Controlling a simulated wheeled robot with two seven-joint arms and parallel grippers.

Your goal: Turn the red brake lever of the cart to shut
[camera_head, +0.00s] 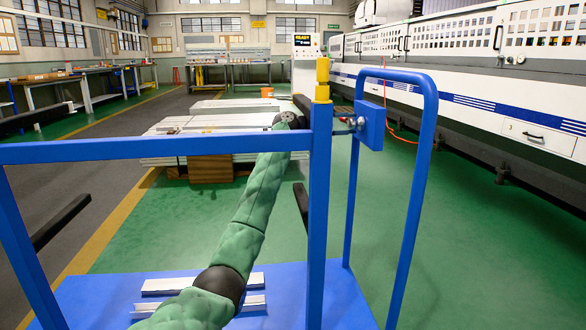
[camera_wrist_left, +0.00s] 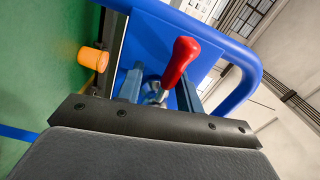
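The red brake lever (camera_wrist_left: 181,61) shows large in the left wrist view. Its rounded red handle leans up and right from a metal pivot in front of a blue plate. My left gripper (camera_wrist_left: 160,89) is open, with one finger on each side of the lever's base. I cannot tell whether either finger touches it. In the head view my green-sleeved left arm reaches past the blue cart's frame (camera_head: 160,147). Its gripper is mostly hidden behind the upright post, beside the blue brake box (camera_head: 371,125). The lever is barely visible there. My right gripper is not in view.
Metal profiles (camera_head: 200,283) lie on the cart's blue deck (camera_head: 330,300). A curved blue handle (camera_head: 420,190) rises at the right. Stacked white profiles (camera_head: 215,123) lie beyond, and a long white machine (camera_head: 470,90) lines the right. Green floor between is open.

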